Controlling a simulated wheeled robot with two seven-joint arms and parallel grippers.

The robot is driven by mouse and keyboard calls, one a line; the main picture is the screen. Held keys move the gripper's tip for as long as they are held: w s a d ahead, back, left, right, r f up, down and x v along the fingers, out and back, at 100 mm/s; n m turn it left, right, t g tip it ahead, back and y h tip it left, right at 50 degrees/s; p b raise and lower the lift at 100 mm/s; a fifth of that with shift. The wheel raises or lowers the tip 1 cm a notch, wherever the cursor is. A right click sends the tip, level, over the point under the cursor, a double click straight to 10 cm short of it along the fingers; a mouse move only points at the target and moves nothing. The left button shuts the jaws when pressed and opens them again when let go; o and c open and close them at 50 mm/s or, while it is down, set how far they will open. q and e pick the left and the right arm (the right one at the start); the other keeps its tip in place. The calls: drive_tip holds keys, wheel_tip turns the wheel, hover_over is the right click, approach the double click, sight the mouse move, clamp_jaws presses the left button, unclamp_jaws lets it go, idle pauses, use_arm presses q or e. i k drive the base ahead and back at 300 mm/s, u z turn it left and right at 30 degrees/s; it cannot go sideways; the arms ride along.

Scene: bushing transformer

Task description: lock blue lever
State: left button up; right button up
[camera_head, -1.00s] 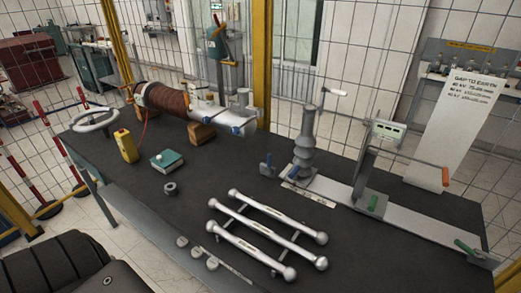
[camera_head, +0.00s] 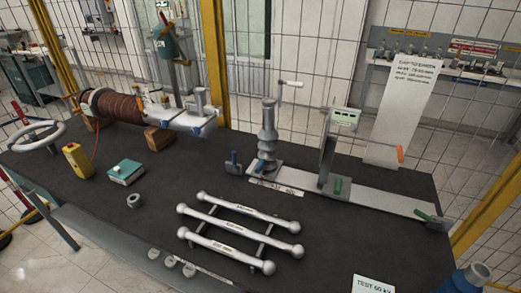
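Another blue part sits low at the foot of that post, partly hard to make out. Blue parts (camera_head: 196,131) also show on the brown and silver bushing (camera_head: 118,106). Neither of my grippers is in view.
Silver rods on a rack (camera_head: 240,228) lie on the dark table (camera_head: 100,215). A yellow box (camera_head: 78,160), a teal box (camera_head: 126,172), a grey ring (camera_head: 133,201) and a handwheel (camera_head: 36,136) are on the left. A blue and grey object (camera_head: 472,278) is at the lower right.

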sight(234, 168)
drive_tip(key=k, duration=1.35)
drive_tip(key=u, duration=0.6)
drive_tip(key=i, duration=1.15)
drive_tip(key=z, duration=0.25)
